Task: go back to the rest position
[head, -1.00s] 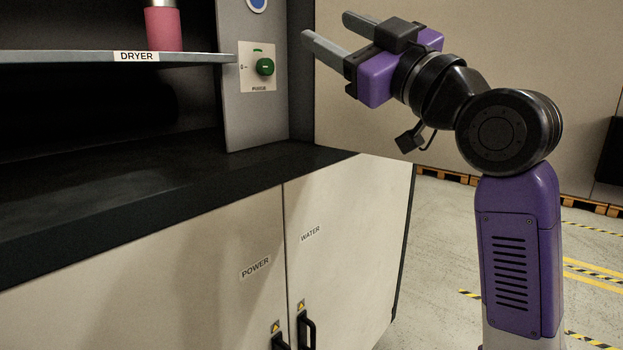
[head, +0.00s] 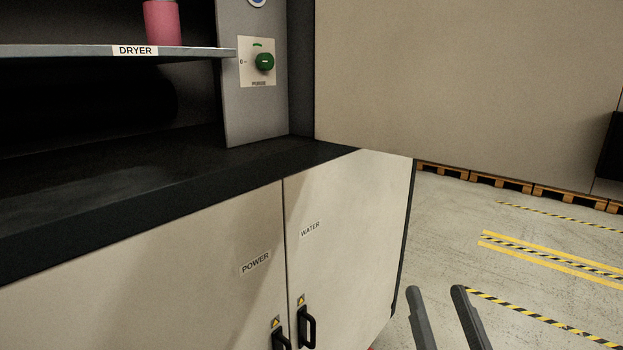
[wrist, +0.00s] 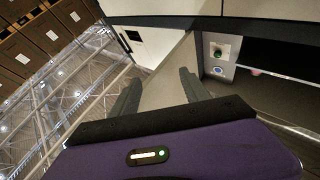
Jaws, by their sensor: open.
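My gripper (head: 438,318) shows at the bottom of the head view, right of the cabinet. Only its two grey fingers are in view there, apart and with nothing between them. In the wrist view my gripper (wrist: 158,92) is also open and empty, with its purple body below. The rest of my arm is out of the head view.
A cabinet with doors marked POWER (head: 255,263) and WATER (head: 310,229) stands at left, with black handles (head: 306,327). Above are a green knob (head: 265,61), a DRYER shelf (head: 60,54) and a pink container (head: 162,22). Striped floor (head: 560,230) is clear at right.

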